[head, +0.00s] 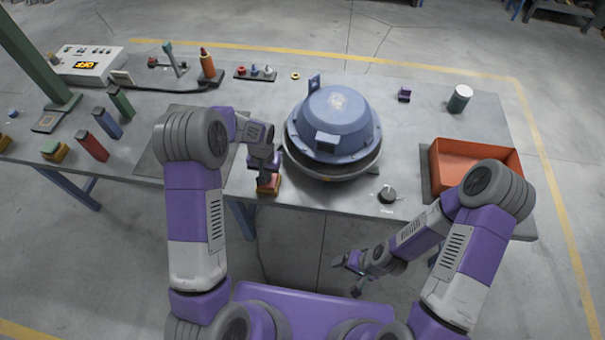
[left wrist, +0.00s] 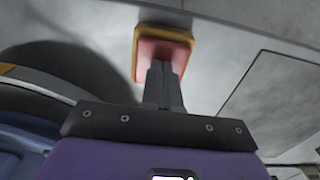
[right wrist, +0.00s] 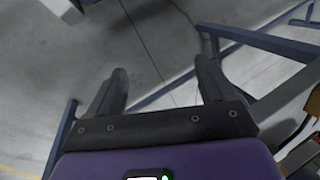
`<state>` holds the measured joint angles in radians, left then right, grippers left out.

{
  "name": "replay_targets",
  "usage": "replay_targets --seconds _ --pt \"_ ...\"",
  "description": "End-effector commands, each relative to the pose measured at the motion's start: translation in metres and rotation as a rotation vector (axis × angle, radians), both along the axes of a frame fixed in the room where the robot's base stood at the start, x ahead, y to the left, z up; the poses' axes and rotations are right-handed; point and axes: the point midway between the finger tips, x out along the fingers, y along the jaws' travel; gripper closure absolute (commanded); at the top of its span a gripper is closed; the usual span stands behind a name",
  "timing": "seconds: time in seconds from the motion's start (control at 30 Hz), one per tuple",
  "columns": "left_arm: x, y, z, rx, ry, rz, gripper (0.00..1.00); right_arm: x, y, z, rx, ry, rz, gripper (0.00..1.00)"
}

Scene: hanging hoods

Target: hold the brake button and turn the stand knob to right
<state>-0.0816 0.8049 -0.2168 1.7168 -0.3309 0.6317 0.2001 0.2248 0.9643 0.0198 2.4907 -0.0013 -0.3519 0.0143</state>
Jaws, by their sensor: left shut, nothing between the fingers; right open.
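The brake button (head: 269,188) is a red block on a yellow-orange base near the table's front edge, left of the hood stand. It also shows in the left wrist view (left wrist: 165,48). My left gripper (head: 266,176) is shut, its fingertips (left wrist: 163,72) over the red face; I cannot tell if the button is pressed down. The stand knob (head: 387,194) is small and dark, on a pale plate with marks, near the front edge right of the stand.
A blue hood (head: 335,115) rests on a round stand between button and knob. An orange-red tray (head: 480,156) is at the right. A green-white can (head: 460,98) and a small purple part (head: 404,95) stand behind. A control box (head: 88,64) and several coloured blocks are at the left.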

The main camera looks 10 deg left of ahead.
Motion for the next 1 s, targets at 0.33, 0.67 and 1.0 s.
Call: replay_targets --seconds 0.33,0.67,1.0 --pt "-0.002 0.0 -0.003 0.0 0.007 0.0 1.0 0.029 -0.017 0.007 -0.045 -0.052 0.064 0.16" --pt "-0.003 0.0 -0.003 0.0 0.009 -0.001 1.0 0.17 -0.094 0.118 -0.212 -0.299 0.43 0.16" --pt "-0.003 0.0 -0.004 0.0 0.011 -0.001 1.0 0.237 -0.104 0.175 -0.297 -0.231 0.863 0.16"
